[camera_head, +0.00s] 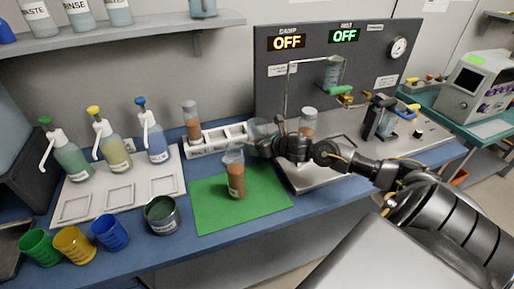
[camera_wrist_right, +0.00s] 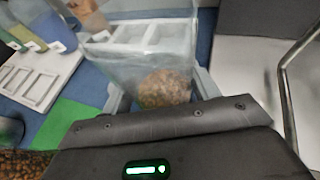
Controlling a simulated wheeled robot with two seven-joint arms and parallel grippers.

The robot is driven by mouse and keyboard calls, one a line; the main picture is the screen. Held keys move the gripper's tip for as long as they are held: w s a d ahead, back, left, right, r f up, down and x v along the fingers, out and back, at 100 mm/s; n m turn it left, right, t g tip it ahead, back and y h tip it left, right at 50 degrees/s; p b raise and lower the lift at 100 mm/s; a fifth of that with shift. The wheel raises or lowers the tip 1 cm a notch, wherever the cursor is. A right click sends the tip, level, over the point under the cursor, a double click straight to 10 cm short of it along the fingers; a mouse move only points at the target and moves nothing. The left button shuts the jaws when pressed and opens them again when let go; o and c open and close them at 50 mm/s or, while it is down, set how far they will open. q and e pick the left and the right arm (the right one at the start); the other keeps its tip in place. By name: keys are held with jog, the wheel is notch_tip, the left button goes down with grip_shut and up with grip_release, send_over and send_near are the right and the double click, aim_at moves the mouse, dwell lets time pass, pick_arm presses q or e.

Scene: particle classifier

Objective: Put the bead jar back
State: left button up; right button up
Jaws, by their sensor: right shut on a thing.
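My right gripper (camera_head: 262,142) is shut on a clear jar (camera_head: 259,129) at the right end of the white slotted rack (camera_head: 217,146). In the right wrist view the jar (camera_wrist_right: 138,68) stands between the fingers (camera_wrist_right: 160,95), with tan-brown granules at its bottom. The rack (camera_wrist_right: 118,34) shows behind and through it. I cannot tell whether the jar touches the rack. Another jar (camera_head: 191,122) with brown contents stands in the rack's left slot. The middle slots look empty. My left gripper is not in view.
A jar of brown material (camera_head: 236,178) stands on the green mat (camera_head: 265,198). Another jar (camera_head: 308,122) stands behind my right wrist. Pump bottles (camera_head: 115,150), a dark-rimmed container (camera_head: 162,215) and coloured cups (camera_head: 74,244) are at left. The grey panel (camera_head: 275,75) rises behind.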

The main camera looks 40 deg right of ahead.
jog(key=f+p, duration=0.1)
jog(key=f, duration=0.2)
jog(key=shift+w+f, duration=0.1)
jog(key=shift+w, duration=0.1)
jog(key=shift+f, duration=0.15)
jog(key=shift+f, duration=0.15)
jog(key=o, duration=1.2)
